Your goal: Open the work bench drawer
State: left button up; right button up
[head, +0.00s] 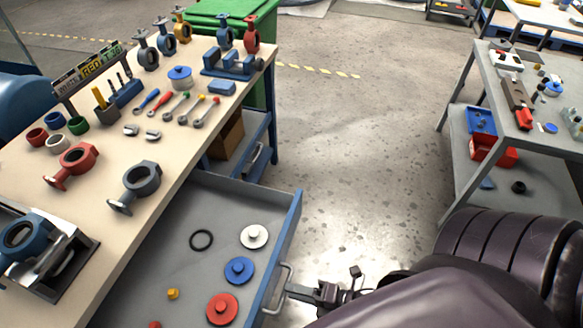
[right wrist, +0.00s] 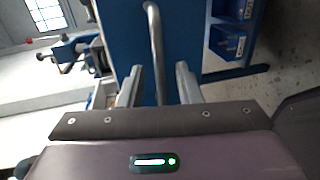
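The work bench drawer (head: 212,215) is pulled well out from under the bench top and shows its grey inside. Its blue front panel (head: 287,238) carries a metal bar handle (head: 280,287). My right gripper (head: 296,290) is at this handle, outside the drawer. In the right wrist view, the handle bar (right wrist: 154,42) runs between the two fingers (right wrist: 160,86), in front of the blue panel (right wrist: 182,45). The fingers look apart, with gaps on both sides of the bar. My left gripper is not in view.
The drawer holds a black ring (head: 201,240) and white, blue and red discs (head: 222,309). The bench top (head: 197,140) bears valves and tools. A second grey bench (head: 490,80) stands at right. The floor (head: 350,150) between them is clear.

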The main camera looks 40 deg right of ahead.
jog(key=v, duration=0.6)
dwell(0.4)
